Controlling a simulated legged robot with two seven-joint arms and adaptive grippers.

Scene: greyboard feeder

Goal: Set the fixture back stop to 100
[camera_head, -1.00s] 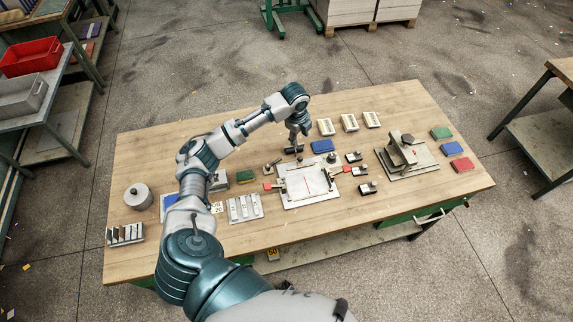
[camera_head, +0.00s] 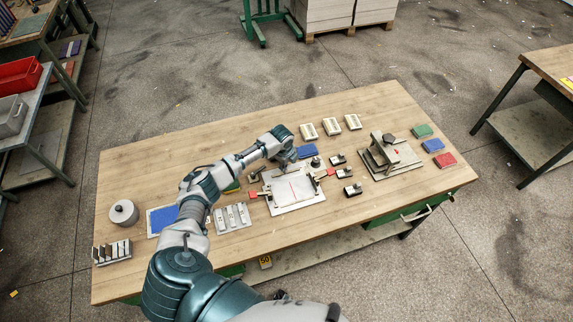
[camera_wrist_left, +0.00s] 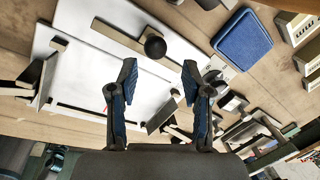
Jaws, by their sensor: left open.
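The fixture (camera_head: 310,198) is a pale flat plate in the middle of the bench, with red parts at its sides. It fills the upper left of the left wrist view (camera_wrist_left: 75,75). There a back stop bar (camera_wrist_left: 118,37) lies across the plate with a round black knob (camera_wrist_left: 155,47) on it. My left gripper (camera_wrist_left: 159,82) is open, its two blue-padded fingers apart. The knob shows between and just beyond the fingertips, with nothing held. In the head view the left wrist is over the plate's far edge and hides part of it. Scale marks are not readable.
A blue block (camera_head: 306,151) lies just behind the fixture. Black clamp-like pieces (camera_head: 338,159) stand to its right, and a grey press-like device (camera_head: 383,153) farther right. A slotted grey holder (camera_head: 232,217) is to the left. The bench front is mostly clear.

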